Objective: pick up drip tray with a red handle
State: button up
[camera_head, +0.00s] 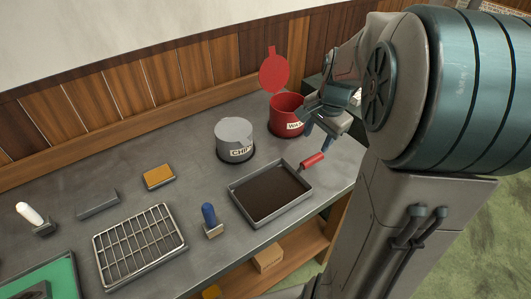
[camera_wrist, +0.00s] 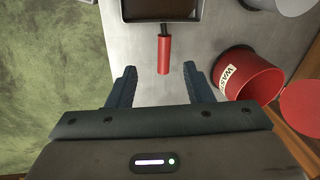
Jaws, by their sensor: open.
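The drip tray (camera_head: 262,207) is a dark, shallow rectangular pan with a grey rim on the grey counter. Its red handle (camera_head: 313,160) points toward the back right. In the wrist view the tray (camera_wrist: 160,18) is at the top edge, cut off, and the red handle (camera_wrist: 164,54) points down the picture between the fingertips' lines. My gripper (camera_head: 318,128) is open and empty, above the counter near the handle. In the wrist view the fingers of my gripper (camera_wrist: 160,78) are spread to either side of the handle's end, with the handle just beyond them.
A red bin (camera_head: 284,118) with its lid raised stands close behind my gripper; it also shows right of the fingers in the wrist view (camera_wrist: 245,80). A grey labelled container (camera_head: 233,142) is beside it.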

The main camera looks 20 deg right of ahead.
aim_at(309, 160)
jog(key=shift+m, duration=0.6)
jog(key=f, duration=0.3)
jog(key=w+f, duration=0.1)
jog(key=f, duration=0.2)
jog(key=w+d+f, duration=0.1)
jog(key=f, duration=0.2)
jog(key=shift+w+d+f, duration=0.1)
jog(key=shift+w+f, duration=0.1)
jog(key=shift+w, duration=0.05)
jog(key=shift+w+f+p, duration=0.1)
jog(key=shift+w+f, duration=0.2)
jog(key=shift+f, duration=0.6)
jog(key=shift+w+f+p, duration=0.15)
jog(key=shift+w+f, duration=0.1)
jog(key=shift+f, duration=0.7)
jog(key=shift+w+f+p, duration=0.1)
jog(key=shift+w+f, duration=0.2)
jog(key=shift+f, duration=0.6)
grip_shut()
